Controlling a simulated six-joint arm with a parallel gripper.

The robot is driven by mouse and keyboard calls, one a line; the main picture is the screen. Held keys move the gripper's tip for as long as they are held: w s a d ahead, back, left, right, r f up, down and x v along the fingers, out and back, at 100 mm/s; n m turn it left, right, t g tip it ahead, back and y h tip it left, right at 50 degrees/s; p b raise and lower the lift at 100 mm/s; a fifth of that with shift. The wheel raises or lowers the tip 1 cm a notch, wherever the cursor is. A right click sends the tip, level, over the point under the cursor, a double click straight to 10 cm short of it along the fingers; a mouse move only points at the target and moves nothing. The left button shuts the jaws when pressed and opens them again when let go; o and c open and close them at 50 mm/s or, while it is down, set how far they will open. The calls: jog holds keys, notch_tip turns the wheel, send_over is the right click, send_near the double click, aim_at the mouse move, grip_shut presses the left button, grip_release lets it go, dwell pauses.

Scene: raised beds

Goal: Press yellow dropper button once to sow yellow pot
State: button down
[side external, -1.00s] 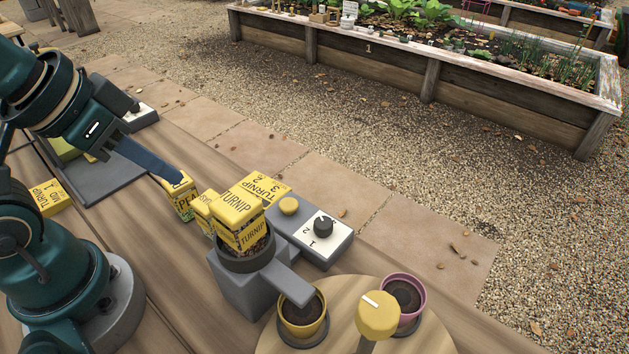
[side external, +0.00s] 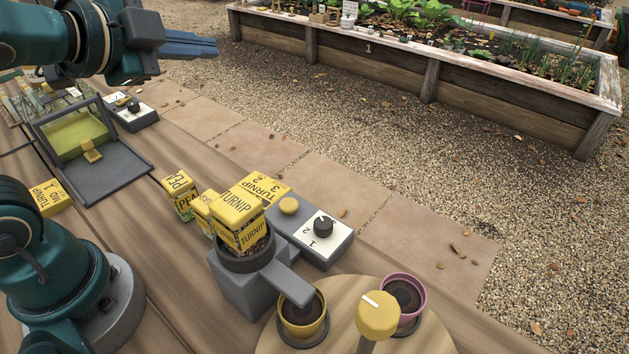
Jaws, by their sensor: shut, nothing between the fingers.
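The yellow dropper button (side external: 289,206) is a round knob on a grey box (side external: 340,247), which also carries a black dial (side external: 323,226) on a white plate marked 1 and 2. Beside it stands the grey dropper (side external: 238,284) with a turnip packet (side external: 241,214) in its top. Its chute slopes down toward the yellow pot (side external: 303,314), which holds dark soil; whether seeds lie in it cannot be told. My gripper (side external: 214,47) is shut and empty, high at the upper left, well away from the button, its fingers pointing right.
A pink pot (side external: 405,297) stands beside the yellow pot on a round wooden board (side external: 425,343) with a yellow-topped knob (side external: 378,315). Several seed packets, including a pea packet (side external: 180,194), stand near the dropper. A grey hinged tray (side external: 110,178) lies left.

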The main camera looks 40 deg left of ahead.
jog(key=w+d+r+m+t+h, duration=0.2)
jog(key=w+m, duration=0.1)
jog(key=m, duration=0.3)
jog(key=m+g+h, duration=0.8)
jog(key=m+g, duration=0.1)
jog(key=m, duration=1.1)
send_over(281, 205)
notch_tip(281, 205, down, 12)
jog(key=shift+f, duration=0.1)
jog(key=shift+y, duration=0.3)
jog(key=shift+f, duration=4.4)
jog(key=shift+f, duration=0.15)
jog(key=shift+f, duration=0.25)
